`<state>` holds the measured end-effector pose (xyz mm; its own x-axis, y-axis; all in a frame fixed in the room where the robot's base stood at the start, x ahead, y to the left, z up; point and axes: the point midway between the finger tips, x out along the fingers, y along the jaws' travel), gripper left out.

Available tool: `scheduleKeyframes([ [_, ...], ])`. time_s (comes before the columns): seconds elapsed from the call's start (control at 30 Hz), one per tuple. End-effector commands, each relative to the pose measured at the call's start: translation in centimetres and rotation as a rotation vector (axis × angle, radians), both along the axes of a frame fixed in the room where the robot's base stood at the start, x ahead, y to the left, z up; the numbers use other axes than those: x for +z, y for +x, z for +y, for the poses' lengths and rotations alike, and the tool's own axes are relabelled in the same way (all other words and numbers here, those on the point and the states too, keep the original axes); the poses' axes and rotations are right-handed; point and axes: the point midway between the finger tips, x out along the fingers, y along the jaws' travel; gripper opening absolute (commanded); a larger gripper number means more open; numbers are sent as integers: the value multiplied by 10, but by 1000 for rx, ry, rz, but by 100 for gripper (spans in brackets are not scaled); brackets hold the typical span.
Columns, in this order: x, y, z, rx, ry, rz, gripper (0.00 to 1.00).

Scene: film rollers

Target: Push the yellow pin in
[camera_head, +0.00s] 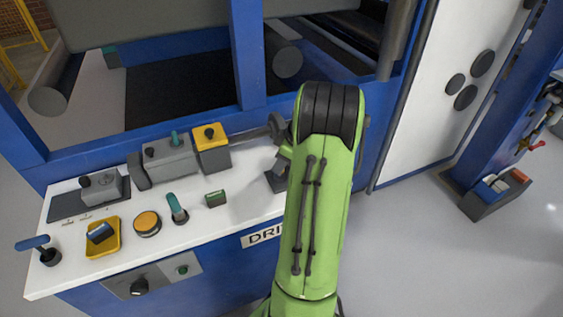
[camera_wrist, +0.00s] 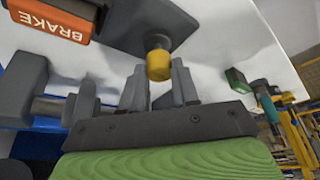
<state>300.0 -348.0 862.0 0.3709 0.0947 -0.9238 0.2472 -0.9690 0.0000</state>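The yellow pin (camera_wrist: 158,64) shows in the wrist view as a short yellow cylinder on a dark grey plate (camera_wrist: 140,22). My gripper (camera_wrist: 160,74) has its two dark fingers apart, with a gap between them. The pin lies in line with this gap, by the fingertips. I cannot tell whether either finger touches it. In the head view my green arm reaches over the right end of the white console, and the pin cannot be made out there.
An orange BRAKE block (camera_wrist: 52,22) stands beside the plate. The white console (camera_head: 240,190) carries a yellow-topped box (camera_head: 210,137), a small green block (camera_head: 215,198), an orange button (camera_head: 147,222) and levers. A blue machine frame (camera_head: 247,55) rises behind; open floor lies right.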

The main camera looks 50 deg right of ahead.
Motion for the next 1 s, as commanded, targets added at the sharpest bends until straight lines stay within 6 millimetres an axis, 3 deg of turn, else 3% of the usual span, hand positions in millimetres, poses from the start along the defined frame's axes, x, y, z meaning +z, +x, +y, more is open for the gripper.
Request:
scheduleKeyframes([
  [0.03,0,0,0,0,0,0,21],
  [0.2,0,0,0,0,0,0,0],
  [0.4,-1,0,0,0,0,0,0],
  [0.6,-19,0,0,0,1,1,0],
  [0.8,-17,0,0,-1,0,1,0],
  [0.83,-17,0,0,-1,0,1,31],
  [1.0,-17,0,0,-1,0,1,55],
])
